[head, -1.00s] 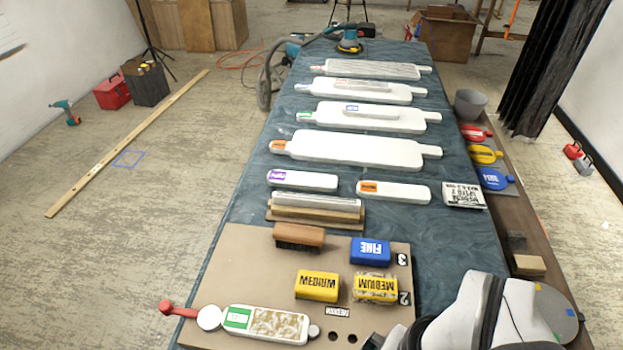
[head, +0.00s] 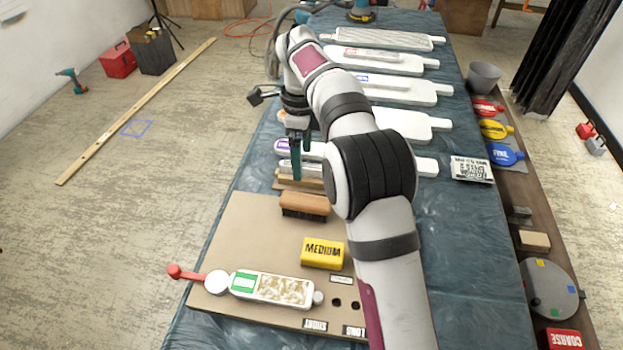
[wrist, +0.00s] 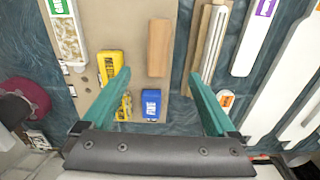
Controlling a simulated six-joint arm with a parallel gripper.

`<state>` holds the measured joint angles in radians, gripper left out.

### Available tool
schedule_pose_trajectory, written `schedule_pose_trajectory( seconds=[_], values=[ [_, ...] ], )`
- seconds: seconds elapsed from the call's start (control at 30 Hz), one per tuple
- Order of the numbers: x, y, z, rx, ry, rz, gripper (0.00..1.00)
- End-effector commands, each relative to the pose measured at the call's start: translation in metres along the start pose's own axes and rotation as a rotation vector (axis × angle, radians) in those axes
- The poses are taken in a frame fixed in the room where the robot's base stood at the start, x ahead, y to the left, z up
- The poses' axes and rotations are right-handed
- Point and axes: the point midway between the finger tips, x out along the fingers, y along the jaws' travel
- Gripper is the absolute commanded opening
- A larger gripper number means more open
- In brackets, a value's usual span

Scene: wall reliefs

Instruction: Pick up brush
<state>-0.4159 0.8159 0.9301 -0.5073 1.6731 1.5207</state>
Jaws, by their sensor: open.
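The brush (head: 305,203) has a brown wooden back and dark bristles. It lies bristles down near the far edge of the brown board (head: 232,228). In the wrist view the brush (wrist: 158,47) shows only its wooden back, ahead of and between the finger lines. My gripper (head: 300,172) is above the table just beyond the brush, its teal fingers pointing down. In the wrist view my gripper (wrist: 159,75) is open with nothing between its fingertips.
A yellow MEDIUM block (head: 322,252) and a blue FINE block (wrist: 151,105) are near the brush. A long wood-and-metal piece (wrist: 210,45) lies on the brush's other side. A white tool with a green label (head: 270,287) lies at the board's front. White paddles line the table beyond.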

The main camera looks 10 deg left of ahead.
Motion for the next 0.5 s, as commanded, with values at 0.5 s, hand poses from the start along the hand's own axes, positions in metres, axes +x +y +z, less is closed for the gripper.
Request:
schedule_pose_trajectory(
  seconds=[0.5],
  values=[
    [0.112, 0.003, -0.004, 0.0, 0.0, 0.003, 0.93]
  ],
)
